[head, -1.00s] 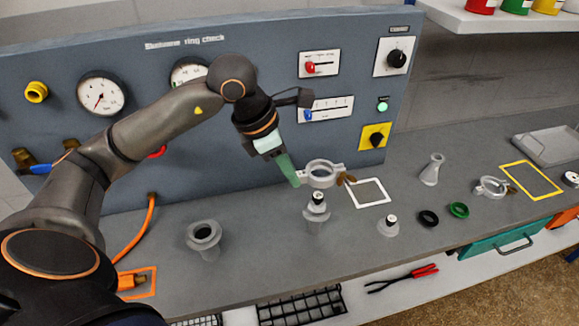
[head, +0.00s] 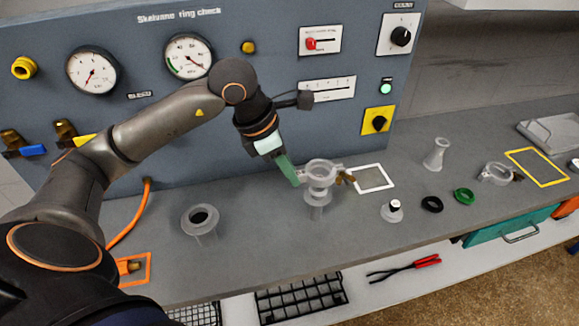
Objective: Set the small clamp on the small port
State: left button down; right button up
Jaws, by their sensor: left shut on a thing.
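The small clamp (head: 321,168) is a pale grey ring with a brown wing nut at its right. My left gripper (head: 293,177) has green fingers and is shut on the clamp's left side, holding it level. The small port (head: 317,210) is a grey metal fitting standing on the bench directly below the clamp. The clamp overlaps the port's top in the head view, and its ring hides the upper end of the port. I cannot tell whether the ring sits around the flange or just above it. My right gripper is not in view.
A wider port (head: 201,220) stands at left. To the right are a black-topped fitting (head: 391,211), black ring (head: 432,204), green ring (head: 464,196), conical fitting (head: 436,154) and another clamp (head: 495,173). The gauge panel (head: 270,70) rises behind. A white-outlined square (head: 374,178) is empty.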

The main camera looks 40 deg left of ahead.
pick_arm(q)
jog(key=shift+f+b, duration=2)
jog(key=shift+f, duration=0.7)
jog(key=shift+f, duration=0.1)
jog(key=c, duration=0.7)
grip_release()
jog(key=v, duration=1.2)
jog(key=shift+r, duration=0.3)
jog(key=shift+s+f, duration=0.1)
